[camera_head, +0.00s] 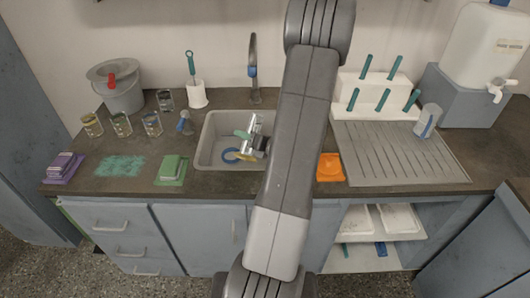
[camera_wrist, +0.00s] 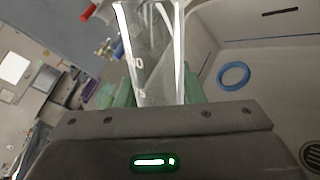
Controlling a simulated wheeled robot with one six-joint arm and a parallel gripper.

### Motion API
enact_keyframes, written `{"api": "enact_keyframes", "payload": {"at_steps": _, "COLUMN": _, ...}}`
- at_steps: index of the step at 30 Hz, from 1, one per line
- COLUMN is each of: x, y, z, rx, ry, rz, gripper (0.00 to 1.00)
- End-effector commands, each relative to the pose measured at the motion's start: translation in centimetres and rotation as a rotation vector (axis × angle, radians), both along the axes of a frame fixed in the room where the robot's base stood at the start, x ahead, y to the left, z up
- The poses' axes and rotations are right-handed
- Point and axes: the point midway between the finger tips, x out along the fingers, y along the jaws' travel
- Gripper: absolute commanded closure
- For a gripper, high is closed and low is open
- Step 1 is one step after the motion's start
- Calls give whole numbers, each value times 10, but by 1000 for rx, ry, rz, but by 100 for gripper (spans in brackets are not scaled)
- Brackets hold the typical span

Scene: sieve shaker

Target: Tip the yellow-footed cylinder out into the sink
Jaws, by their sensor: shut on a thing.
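My gripper (camera_head: 250,142) is over the sink (camera_head: 206,150), shut on a clear glass cylinder. The cylinder (camera_wrist: 152,48) stands out between the green finger pads in the wrist view, with pale markings on its wall. In the head view it is small and partly hidden by the gripper. I cannot tell the exact tilt or whether liquid is inside. A blue ring (camera_head: 230,155) lies in the sink; it also shows in the wrist view (camera_wrist: 233,75), with the drain (camera_wrist: 312,156) nearby.
Several glass beakers (camera_head: 121,124), a bucket (camera_head: 120,92) and a brush holder (camera_head: 197,94) stand left of the sink. A tap (camera_head: 253,67) rises behind it. An orange cloth (camera_head: 329,168), a draining board (camera_head: 400,155) and a peg rack (camera_head: 374,88) are to the right.

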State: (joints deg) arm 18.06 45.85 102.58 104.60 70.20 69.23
Motion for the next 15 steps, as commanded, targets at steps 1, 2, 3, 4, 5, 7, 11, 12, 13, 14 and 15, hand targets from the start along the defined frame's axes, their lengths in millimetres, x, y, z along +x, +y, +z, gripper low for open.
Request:
{"api": "enact_keyframes", "payload": {"at_steps": 1, "x": 0, "y": 0, "z": -6, "rx": -9, "ry": -19, "rz": -1, "gripper": 92}}
{"api": "enact_keyframes", "payload": {"at_steps": 2, "x": 0, "y": 0, "z": -7, "rx": -15, "ry": -31, "rz": -1, "gripper": 92}}
{"api": "enact_keyframes", "payload": {"at_steps": 3, "x": 0, "y": 0, "z": -6, "rx": -26, "ry": -50, "rz": -2, "gripper": 92}}
{"api": "enact_keyframes", "payload": {"at_steps": 4, "x": -1, "y": 1, "z": -5, "rx": -36, "ry": -68, "rz": -1, "gripper": 92}}
{"api": "enact_keyframes", "payload": {"at_steps": 5, "x": -2, "y": 1, "z": -4, "rx": -44, "ry": -85, "rz": -1, "gripper": 92}}
{"api": "enact_keyframes", "payload": {"at_steps": 7, "x": -4, "y": 2, "z": -2, "rx": -66, "ry": -124, "rz": 0, "gripper": 92}}
{"api": "enact_keyframes", "payload": {"at_steps": 11, "x": -7, "y": 4, "z": -1, "rx": -102, "ry": -187, "rz": 0, "gripper": 92}}
{"api": "enact_keyframes", "payload": {"at_steps": 12, "x": -8, "y": 4, "z": -2, "rx": -109, "ry": -201, "rz": 0, "gripper": 92}}
{"api": "enact_keyframes", "payload": {"at_steps": 13, "x": -8, "y": 5, "z": -3, "rx": -115, "ry": -212, "rz": 0, "gripper": 92}}
{"api": "enact_keyframes", "payload": {"at_steps": 14, "x": -9, "y": 5, "z": -3, "rx": -121, "ry": -224, "rz": 0, "gripper": 92}}
{"api": "enact_keyframes", "payload": {"at_steps": 15, "x": -10, "y": 5, "z": -4, "rx": -130, "ry": -238, "rz": -1, "gripper": 92}}
